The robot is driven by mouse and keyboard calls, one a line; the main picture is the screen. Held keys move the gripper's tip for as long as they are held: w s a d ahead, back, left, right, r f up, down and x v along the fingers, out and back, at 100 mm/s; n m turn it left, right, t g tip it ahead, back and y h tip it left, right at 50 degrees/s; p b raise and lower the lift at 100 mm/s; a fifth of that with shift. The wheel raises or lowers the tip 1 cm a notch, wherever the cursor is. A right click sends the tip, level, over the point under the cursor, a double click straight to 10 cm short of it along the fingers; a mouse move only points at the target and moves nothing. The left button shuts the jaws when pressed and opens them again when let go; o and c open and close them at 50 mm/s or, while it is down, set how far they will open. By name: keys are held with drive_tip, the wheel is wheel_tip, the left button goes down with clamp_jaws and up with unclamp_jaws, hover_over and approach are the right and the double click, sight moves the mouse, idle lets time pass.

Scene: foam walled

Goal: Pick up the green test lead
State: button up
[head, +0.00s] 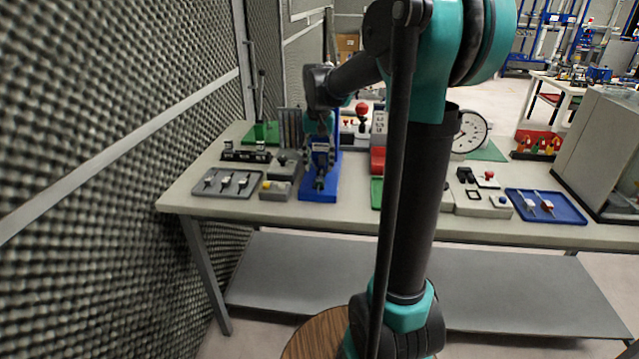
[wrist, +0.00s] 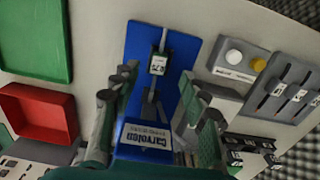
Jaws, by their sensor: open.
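A slim lead-like piece with a white label and a dark edge (wrist: 158,65) lies lengthwise on a blue base (wrist: 185,45); its green colour is hard to make out. My gripper (wrist: 158,108) is open above the blue base, a finger on either side of the piece's near end, with nothing visibly held. In the head view my gripper (head: 320,180) points down over the blue base (head: 318,194), hiding most of what lies on it. Whether the fingers touch the piece cannot be told. A blue-edged "Carvolen" label (wrist: 148,138) stands close below the fingers.
A grey tray with several slim pieces (head: 227,183) and a grey box with a yellow button (head: 275,189) lie left of the blue base. A red bin (wrist: 40,112) and green tray (wrist: 38,40) lie on its other side. A blue tray (head: 570,208) is far right.

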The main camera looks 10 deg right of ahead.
sight(319, 182)
drive_tip(key=shift+s+f, duration=0.2)
drive_tip(key=shift+f, duration=1.1)
drive_tip(key=shift+s+f, duration=0.15)
drive_tip(key=shift+f, duration=1.15)
clamp_jaws()
